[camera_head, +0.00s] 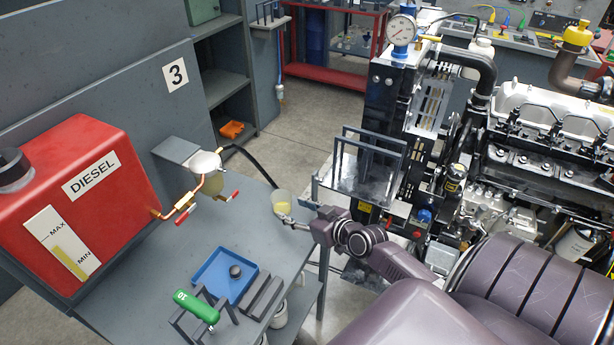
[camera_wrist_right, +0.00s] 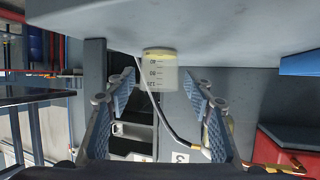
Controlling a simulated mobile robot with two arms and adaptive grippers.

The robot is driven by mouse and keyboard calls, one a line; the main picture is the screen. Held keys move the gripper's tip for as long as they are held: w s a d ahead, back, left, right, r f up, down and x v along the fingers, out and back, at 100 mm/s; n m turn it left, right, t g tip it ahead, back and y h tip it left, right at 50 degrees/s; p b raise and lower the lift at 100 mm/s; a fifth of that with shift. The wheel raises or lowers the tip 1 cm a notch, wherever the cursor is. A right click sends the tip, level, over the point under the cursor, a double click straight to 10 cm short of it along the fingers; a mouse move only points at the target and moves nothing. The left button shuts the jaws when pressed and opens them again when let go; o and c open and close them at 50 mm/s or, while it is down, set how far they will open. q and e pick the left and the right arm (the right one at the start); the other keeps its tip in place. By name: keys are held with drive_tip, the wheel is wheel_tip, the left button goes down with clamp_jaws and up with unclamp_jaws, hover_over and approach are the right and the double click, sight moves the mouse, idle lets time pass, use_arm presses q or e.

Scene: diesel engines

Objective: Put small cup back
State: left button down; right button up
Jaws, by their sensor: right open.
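A small clear cup (camera_head: 282,203) with measuring marks and some yellow liquid stands at the far right edge of the grey table (camera_head: 150,262). The right wrist view is upside down, and there the cup (camera_wrist_right: 158,74) shows at the centre, its base against the table surface. My right gripper (camera_head: 292,222) is beside the cup in the head view. In the wrist view its two blue-padded fingers (camera_wrist_right: 160,88) are spread apart, with the cup in line between them. The fingers do not visibly touch it. My left gripper is not in view.
A red diesel tank (camera_head: 100,165) with a tap and filter (camera_head: 205,175) stands at the left. A blue tray (camera_head: 225,272) and a green-handled tool (camera_head: 197,306) lie on the table. A large engine (camera_head: 545,130) fills the right side. Floor shows behind the table.

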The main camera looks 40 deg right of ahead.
drive_tip(key=v, duration=0.6)
drive_tip(key=shift+r, duration=0.1)
idle(0.4)
